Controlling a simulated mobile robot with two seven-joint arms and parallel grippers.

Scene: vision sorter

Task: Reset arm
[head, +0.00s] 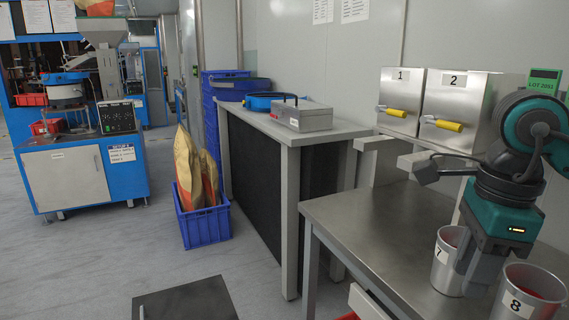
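My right arm comes in at the right edge, with teal and dark links. My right gripper (477,277) points down over the metal table, beside a steel cup marked 7 (443,272) and left of a steel cup marked 8 (519,306). Its dark fingers overlap the right side of cup 7 in the picture. I cannot tell whether they touch it or how far apart they are. Both cups show red inside. My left gripper is not in view.
Steel boxes marked 1 (402,90) and 2 (463,92), with yellow-handled taps, stand behind the metal table (375,215). A grey bench (318,133) holds a metal case (301,118). A blue crate (205,228) with sacks stands on the floor.

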